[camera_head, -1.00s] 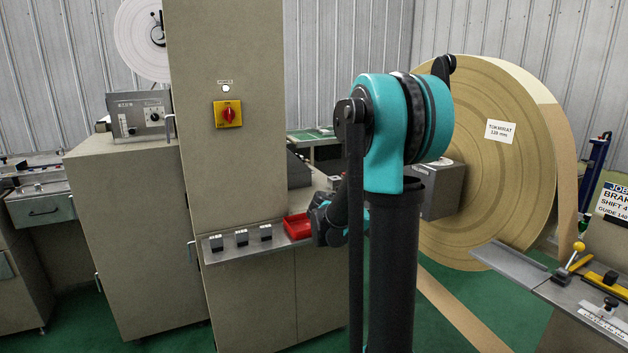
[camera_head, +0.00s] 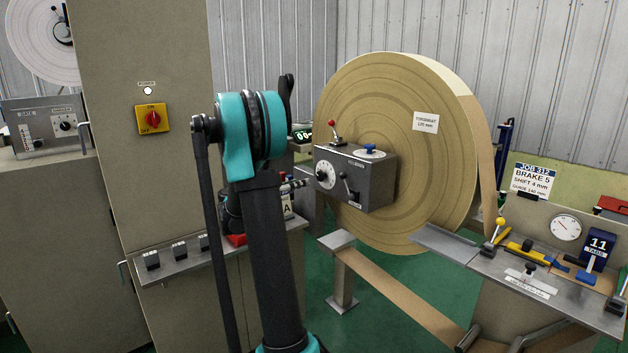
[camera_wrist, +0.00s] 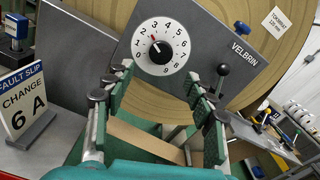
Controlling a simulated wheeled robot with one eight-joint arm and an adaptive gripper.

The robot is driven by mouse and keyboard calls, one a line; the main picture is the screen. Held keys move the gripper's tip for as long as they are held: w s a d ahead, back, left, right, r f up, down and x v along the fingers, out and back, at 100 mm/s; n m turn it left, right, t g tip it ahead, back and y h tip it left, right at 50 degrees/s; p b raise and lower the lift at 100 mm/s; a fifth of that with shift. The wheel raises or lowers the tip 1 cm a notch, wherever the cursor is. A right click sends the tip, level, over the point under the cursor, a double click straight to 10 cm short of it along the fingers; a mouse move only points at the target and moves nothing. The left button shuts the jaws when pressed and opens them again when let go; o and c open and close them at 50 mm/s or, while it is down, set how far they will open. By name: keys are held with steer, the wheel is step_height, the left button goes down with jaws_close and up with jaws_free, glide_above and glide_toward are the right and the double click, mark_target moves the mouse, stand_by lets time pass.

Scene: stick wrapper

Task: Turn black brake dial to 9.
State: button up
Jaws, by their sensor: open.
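The black brake dial (camera_wrist: 160,52) is a round knob on a white scale with numbers up to 9, on the grey VELBRIN box (camera_wrist: 215,60). Its red mark points up and left, between 2 and 3. The dial also shows on the front of the box in the head view (camera_head: 325,175). My gripper (camera_wrist: 161,78) is open and empty in the wrist view, its green-padded fingers either side below the dial; they do not hold it. In the head view my arm largely hides the gripper.
A black ball-ended lever (camera_wrist: 222,72) is right of the dial. A red-knobbed lever (camera_head: 333,126) and blue knob (camera_head: 370,149) top the box. The large paper roll (camera_head: 400,90) stands behind. A job sign (camera_head: 534,180) reads BRAKE 5; a fault slip (camera_wrist: 22,100) reads CHANGE 6 A.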

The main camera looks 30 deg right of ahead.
mark_target(319, 177)
steer(key=d, duration=0.8)
steer(key=shift+w+d, duration=0.2)
steer(key=shift+w, duration=0.05)
steer(key=shift+c, duration=0.6)
steer(key=c, duration=1)
